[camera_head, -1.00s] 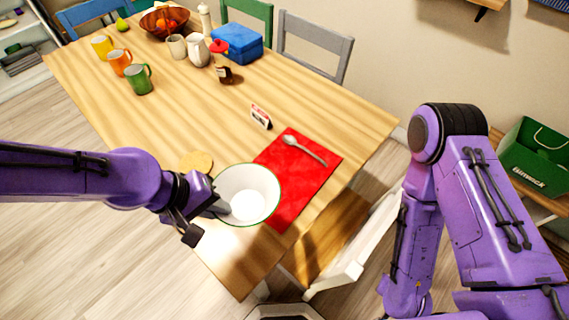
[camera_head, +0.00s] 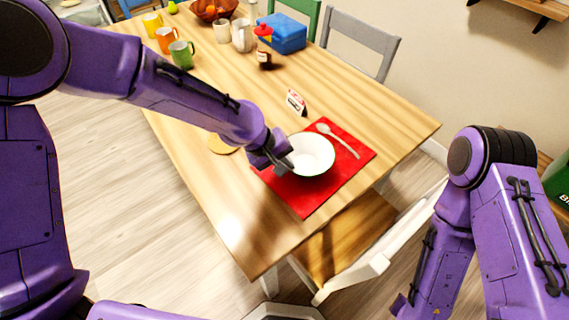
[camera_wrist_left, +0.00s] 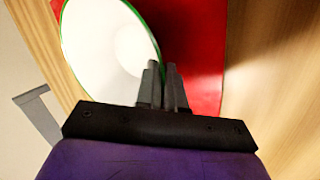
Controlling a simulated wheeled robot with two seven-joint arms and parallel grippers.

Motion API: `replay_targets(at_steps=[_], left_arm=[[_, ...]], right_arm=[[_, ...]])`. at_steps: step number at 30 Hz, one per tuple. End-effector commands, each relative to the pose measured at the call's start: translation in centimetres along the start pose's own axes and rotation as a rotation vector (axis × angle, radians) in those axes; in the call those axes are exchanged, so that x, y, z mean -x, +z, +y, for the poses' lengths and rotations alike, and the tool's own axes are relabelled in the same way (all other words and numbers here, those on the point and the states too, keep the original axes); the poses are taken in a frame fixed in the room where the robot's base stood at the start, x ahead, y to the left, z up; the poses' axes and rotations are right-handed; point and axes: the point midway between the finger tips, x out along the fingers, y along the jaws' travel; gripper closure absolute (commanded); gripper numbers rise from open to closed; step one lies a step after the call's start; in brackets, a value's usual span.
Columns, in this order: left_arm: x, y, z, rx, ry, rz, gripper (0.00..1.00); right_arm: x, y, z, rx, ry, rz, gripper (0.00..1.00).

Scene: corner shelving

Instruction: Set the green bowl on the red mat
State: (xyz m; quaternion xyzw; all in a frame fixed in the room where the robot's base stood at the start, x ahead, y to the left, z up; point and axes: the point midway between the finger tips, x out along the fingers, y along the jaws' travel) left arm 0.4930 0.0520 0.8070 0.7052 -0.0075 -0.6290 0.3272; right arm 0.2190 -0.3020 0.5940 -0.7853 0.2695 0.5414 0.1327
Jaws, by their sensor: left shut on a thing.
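The green bowl (camera_head: 314,152), white inside with a green rim, is over the red mat (camera_head: 308,198) in the head view. My left gripper (camera_head: 287,164) is shut on the bowl's near-left edge. In the left wrist view the bowl (camera_wrist_left: 103,42) shows beside the fingertips (camera_wrist_left: 161,68), with the mat (camera_wrist_left: 202,45) behind them. The bowl looks about level, and I cannot tell whether its base touches the mat. My right arm shows at the right, but its gripper is out of view.
A spoon (camera_head: 338,141) lies on the mat just beyond the bowl. A small card stand (camera_head: 296,102) and a round coaster (camera_head: 222,146) are nearby. A bottle (camera_head: 265,57), blue box (camera_head: 284,32) and several mugs stand farther back. A white chair (camera_head: 385,245) is at the table's right side.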

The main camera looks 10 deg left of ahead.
Motion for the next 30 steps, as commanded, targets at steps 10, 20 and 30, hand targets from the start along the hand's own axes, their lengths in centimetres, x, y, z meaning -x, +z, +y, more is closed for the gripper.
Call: replay_targets(at_steps=[10, 20, 30], left_arm=[[-0.5, 0.0, -0.2, 0.0, 0.001, 0.001, 1.0], [-0.6, 0.0, -0.3, 0.0, 0.001, 0.001, 0.67], [3.9, -0.1, 0.0, 0.0, 0.004, 0.005, 0.67]], right_arm=[[0.0, 0.0, 0.0, 0.0, 0.0, 0.0, 0.57], [0.0, 0.0, 0.0, 0.0, 0.0, 0.0, 0.57], [0.5, -0.2, 0.0, 0.0, 0.0, 0.0, 0.57]])
